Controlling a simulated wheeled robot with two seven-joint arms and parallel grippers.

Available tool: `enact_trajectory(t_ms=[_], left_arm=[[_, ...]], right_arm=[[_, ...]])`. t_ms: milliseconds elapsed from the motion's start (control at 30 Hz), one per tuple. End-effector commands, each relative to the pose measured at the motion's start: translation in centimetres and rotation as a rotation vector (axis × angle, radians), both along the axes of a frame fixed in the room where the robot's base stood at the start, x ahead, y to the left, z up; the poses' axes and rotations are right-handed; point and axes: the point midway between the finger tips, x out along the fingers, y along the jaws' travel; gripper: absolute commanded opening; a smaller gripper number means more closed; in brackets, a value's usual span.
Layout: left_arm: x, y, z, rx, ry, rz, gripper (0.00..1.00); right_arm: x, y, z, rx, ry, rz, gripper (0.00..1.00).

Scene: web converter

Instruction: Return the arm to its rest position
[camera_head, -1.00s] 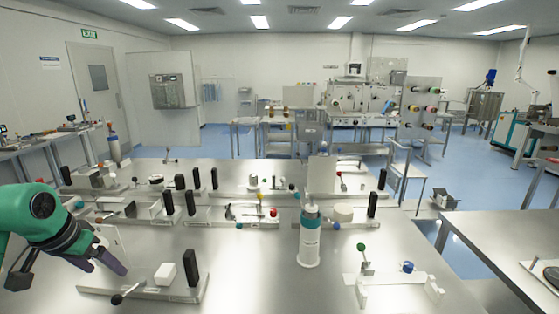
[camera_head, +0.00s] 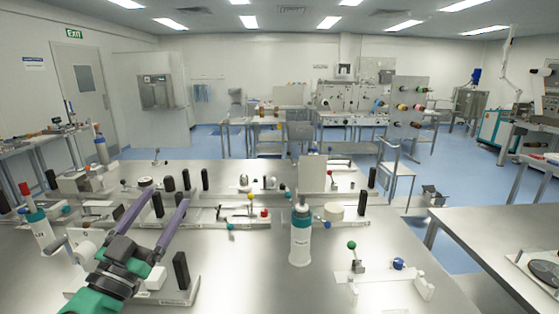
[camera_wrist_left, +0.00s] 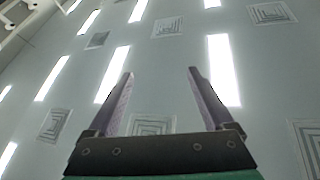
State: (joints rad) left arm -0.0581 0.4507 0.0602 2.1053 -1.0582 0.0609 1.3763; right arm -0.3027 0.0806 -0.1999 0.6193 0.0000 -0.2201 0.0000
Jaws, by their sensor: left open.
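My left gripper (camera_head: 160,207) is raised over the left part of the steel table (camera_head: 240,275), its two purple fingers spread apart with nothing between them. In the left wrist view the open fingers (camera_wrist_left: 160,85) point up at the ceiling and its lights. In the head view the gripper and green wrist cover part of a fixture with a white block (camera_head: 156,278) and a black upright block (camera_head: 181,270). My right gripper is not in view.
A white and teal bottle (camera_head: 301,238) stands upright at the table's middle. Several fixtures line the table's back. A white bracket fixture (camera_head: 395,290) sits at the front right. The table's front middle is clear.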

Motion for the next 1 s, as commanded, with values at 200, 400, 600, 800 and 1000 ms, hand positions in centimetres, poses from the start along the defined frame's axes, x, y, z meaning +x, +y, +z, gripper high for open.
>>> enact_trajectory(t_ms=[200, 400, 600, 800, 1000], left_arm=[[-2.3, 9.0, -16.3, -0.179, 0.574, 0.511, 0.86], [-8.9, 7.2, -28.8, -0.074, 1.133, 0.525, 0.86], [-15.8, 3.2, -35.1, 0.064, 1.506, 0.361, 0.86], [-20.2, 0.1, -40.8, 0.172, 1.724, 0.189, 0.86], [-19.6, 0.0, -50.6, 0.180, 1.755, 0.190, 0.86]], right_arm=[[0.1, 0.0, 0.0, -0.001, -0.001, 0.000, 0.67], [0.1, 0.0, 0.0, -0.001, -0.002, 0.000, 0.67], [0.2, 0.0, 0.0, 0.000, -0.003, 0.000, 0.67], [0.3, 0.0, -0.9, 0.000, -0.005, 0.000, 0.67], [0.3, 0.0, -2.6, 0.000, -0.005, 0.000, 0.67]])
